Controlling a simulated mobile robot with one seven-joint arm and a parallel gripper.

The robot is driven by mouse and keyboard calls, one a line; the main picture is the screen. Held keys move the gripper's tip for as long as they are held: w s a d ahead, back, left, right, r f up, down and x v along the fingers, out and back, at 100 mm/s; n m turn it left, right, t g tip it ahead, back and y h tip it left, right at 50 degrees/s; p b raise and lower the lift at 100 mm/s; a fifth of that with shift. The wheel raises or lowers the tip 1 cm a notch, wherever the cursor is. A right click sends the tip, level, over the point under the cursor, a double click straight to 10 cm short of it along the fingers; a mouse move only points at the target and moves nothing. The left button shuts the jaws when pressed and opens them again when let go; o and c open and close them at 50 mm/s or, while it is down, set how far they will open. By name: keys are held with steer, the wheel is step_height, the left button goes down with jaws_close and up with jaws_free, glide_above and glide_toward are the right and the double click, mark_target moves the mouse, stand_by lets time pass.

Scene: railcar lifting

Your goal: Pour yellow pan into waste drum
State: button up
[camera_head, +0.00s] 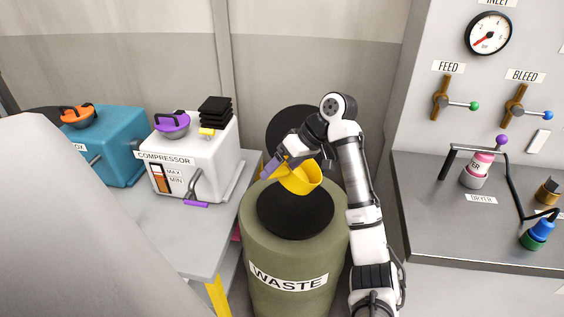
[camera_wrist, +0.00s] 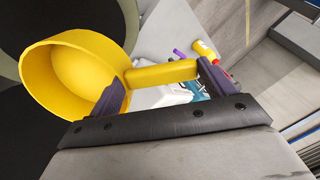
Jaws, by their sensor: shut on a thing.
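The yellow pan (camera_head: 302,178) is held above the dark opening of the olive-green waste drum (camera_head: 262,245), whose label reads WASTE. My gripper (camera_head: 277,164) is shut on the pan's handle at its left. In the wrist view, the handle (camera_wrist: 160,74) runs between the two purple fingers of my gripper (camera_wrist: 165,82). The pan's bowl (camera_wrist: 45,85) is turned so that its empty-looking yellow inside faces the camera. The pan looks tilted over the drum. Whether anything is inside the drum cannot be seen.
A grey bench (camera_head: 190,228) at the left carries a white compressor (camera_head: 215,160) and a teal box (camera_head: 115,145). At the right, a metal counter (camera_head: 435,200) holds a dryer (camera_head: 475,175) and bent pipework. A round dark lid (camera_head: 280,122) stands up behind the drum.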

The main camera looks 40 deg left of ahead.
steer(key=shift+r+t+h+p, duration=0.4)
steer(key=shift+r+h, duration=0.1)
steer(key=shift+r, duration=0.25)
steer(key=shift+t+h+b, duration=0.3)
step_height(320, 180, up, 2)
steer(key=t+h, duration=0.3)
steer(key=h, duration=0.1)
steer(key=shift+s, duration=0.1)
